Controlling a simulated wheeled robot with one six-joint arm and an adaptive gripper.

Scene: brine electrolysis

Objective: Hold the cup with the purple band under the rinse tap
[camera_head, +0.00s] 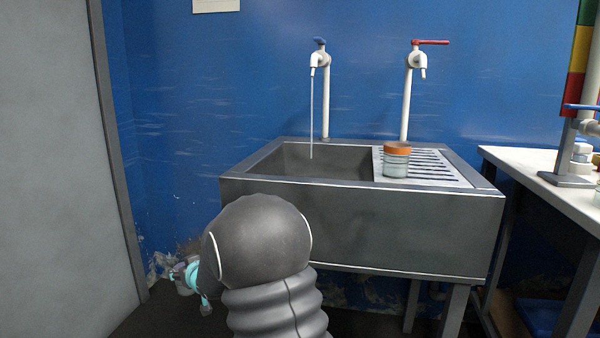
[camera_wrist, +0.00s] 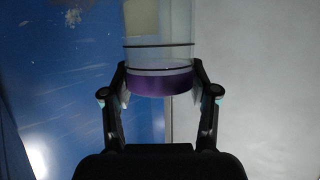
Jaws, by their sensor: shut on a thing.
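A clear cup (camera_wrist: 160,52) with a purple band (camera_wrist: 160,86) is held between the two fingers of my gripper (camera_wrist: 160,78) in the wrist view. The fingers press on it from both sides at the band. In the head view my gripper (camera_head: 192,274) is low at the left, left of and below the sink, partly hidden by my arm; the cup is not clear there. A tap with a blue handle (camera_head: 319,58) stands behind the sink (camera_head: 350,225), and a thin stream of water (camera_head: 311,115) falls from it into the basin. My gripper is well away from the stream.
A second tap with a red handle (camera_head: 417,60) stands to the right. A jar with an orange band (camera_head: 396,160) stands on the ribbed drainboard (camera_head: 440,166). A grey panel (camera_head: 60,160) is at the left. A white table (camera_head: 555,190) stands at the right.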

